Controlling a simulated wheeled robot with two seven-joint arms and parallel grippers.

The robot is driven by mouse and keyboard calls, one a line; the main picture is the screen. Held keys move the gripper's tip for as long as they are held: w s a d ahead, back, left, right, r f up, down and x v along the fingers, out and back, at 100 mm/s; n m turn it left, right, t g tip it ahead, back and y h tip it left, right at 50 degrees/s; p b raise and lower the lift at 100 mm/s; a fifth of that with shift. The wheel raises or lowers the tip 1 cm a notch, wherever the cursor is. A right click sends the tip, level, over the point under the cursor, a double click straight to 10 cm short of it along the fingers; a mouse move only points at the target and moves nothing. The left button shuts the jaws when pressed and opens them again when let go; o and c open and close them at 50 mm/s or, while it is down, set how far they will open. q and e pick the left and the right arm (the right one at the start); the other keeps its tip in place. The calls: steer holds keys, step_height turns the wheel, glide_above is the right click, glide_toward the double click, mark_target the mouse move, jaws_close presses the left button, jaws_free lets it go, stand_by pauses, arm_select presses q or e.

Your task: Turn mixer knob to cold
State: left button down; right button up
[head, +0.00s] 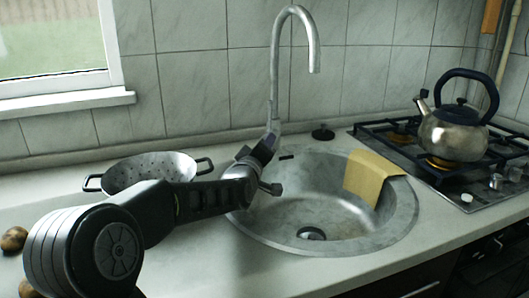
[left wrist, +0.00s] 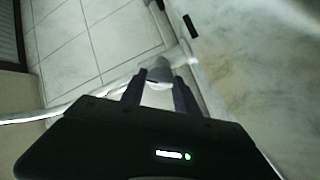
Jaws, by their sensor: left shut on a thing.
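The mixer tap (head: 312,50) is a tall metal pipe with a hooked spout, rising behind the sink. My left arm reaches in from the left, and my left gripper (head: 264,150) is at the foot of the tap. In the left wrist view, a pale rounded mixer knob (left wrist: 159,72) sits between the two dark fingers of my left gripper (left wrist: 158,92), which are shut on it. In the head view the knob is largely hidden by the gripper, and I cannot read its hot or cold position. My right gripper is not in view.
The round sink (head: 375,235) has a yellow cloth (head: 372,178) over its right rim. A colander (head: 150,168) stands behind my left arm. A kettle (head: 452,132) stands on the gas hob (head: 480,185) at right. A black plug (head: 323,133) lies behind the sink.

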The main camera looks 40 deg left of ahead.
arm_select(q)
steer(key=shift+m, duration=0.3)
steer(key=c, duration=0.9)
jaws_free()
steer(key=shift+s, duration=0.1)
steer(key=v, duration=0.7)
steer(key=shift+s+d, duration=0.15)
steer(key=shift+s, duration=0.15)
